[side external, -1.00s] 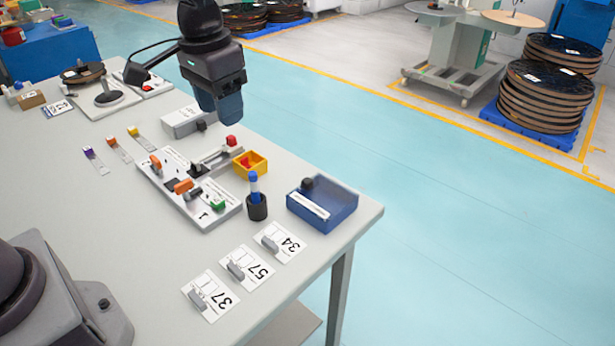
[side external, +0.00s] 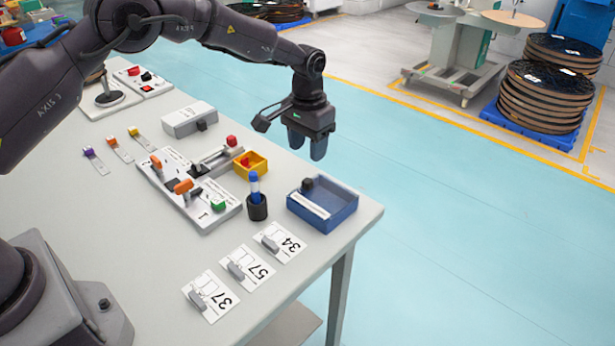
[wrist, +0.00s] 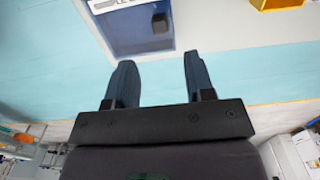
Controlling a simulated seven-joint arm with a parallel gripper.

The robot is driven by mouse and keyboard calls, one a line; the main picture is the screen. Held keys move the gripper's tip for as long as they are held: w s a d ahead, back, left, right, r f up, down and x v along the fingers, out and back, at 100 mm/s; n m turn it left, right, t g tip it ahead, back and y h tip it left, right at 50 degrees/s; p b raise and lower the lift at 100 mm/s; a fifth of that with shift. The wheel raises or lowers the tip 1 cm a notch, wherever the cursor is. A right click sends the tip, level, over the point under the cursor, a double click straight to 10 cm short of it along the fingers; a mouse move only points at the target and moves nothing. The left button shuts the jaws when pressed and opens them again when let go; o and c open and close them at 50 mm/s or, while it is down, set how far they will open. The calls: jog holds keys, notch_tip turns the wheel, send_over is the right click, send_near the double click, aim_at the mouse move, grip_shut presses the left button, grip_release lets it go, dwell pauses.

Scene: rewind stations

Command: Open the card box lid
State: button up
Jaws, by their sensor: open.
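A pale grey box (side external: 189,120) with a dark knob on its near side stands at the back of the table in the side view. Its lid looks shut; I take it to be the card box, though its lettering is too small to read. My gripper (side external: 305,150) is open and empty, pointing down to the right of this box and apart from it, near the table's far edge. In the wrist view my gripper (wrist: 160,62) shows two spread dark blue fingers with nothing between them.
A blue open-topped tray (side external: 347,212) with a label and dark knob is at the right corner; it also shows in the wrist view (wrist: 118,42). A yellow bin (side external: 262,168), a pen holder (side external: 257,209) and a lever panel (side external: 205,212) stand nearby. Numbered cards (side external: 228,286) lie in front.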

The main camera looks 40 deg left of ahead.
aim_at(307, 180)
notch_tip(307, 180, down, 9)
jog(key=shift+r, duration=0.2)
